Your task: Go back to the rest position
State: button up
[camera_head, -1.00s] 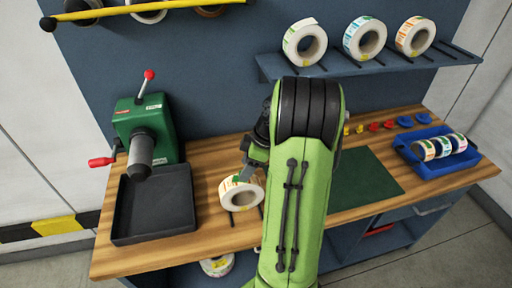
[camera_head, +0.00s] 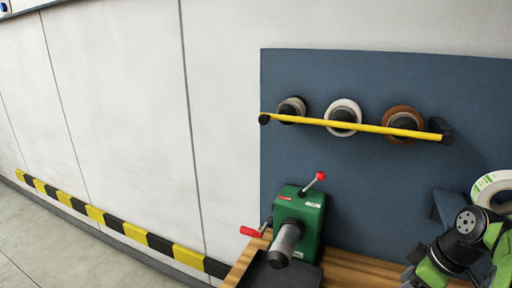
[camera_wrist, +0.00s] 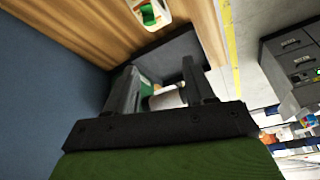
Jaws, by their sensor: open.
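My gripper (camera_wrist: 158,88) is open in the wrist view, its two dark fingers apart with nothing held between them. The green rewinder (camera_wrist: 147,84) and its pale spindle show beyond the fingers. A label roll (camera_wrist: 150,12) lies on the wooden bench at the top of that view, apart from the fingers. In the head view my green and black arm is at the lower right corner, partly cut off, in front of the blue back panel.
The rewinder (camera_head: 300,220), with red-knobbed handles, stands left of my arm, beside a black tray (camera_head: 275,275). Above, a yellow bar (camera_head: 370,129) crosses in front of three rolls. A white roll (camera_head: 492,190) is at the right edge. The wall and floor at left are clear.

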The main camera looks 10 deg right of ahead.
jog(key=a+r+m+h, duration=0.15)
jog(key=a+r, duration=0.25)
jog(key=a, duration=1)
jog(key=s+a+f+m+t, duration=0.1)
jog(key=s+a+m, duration=0.4)
jog(key=s+a, duration=0.5)
jog(key=shift+s+t+h, duration=0.45)
jog(key=shift+s+t, duration=0.15)
jog(key=shift+s, duration=0.15)
jog(key=shift+d, duration=0.1)
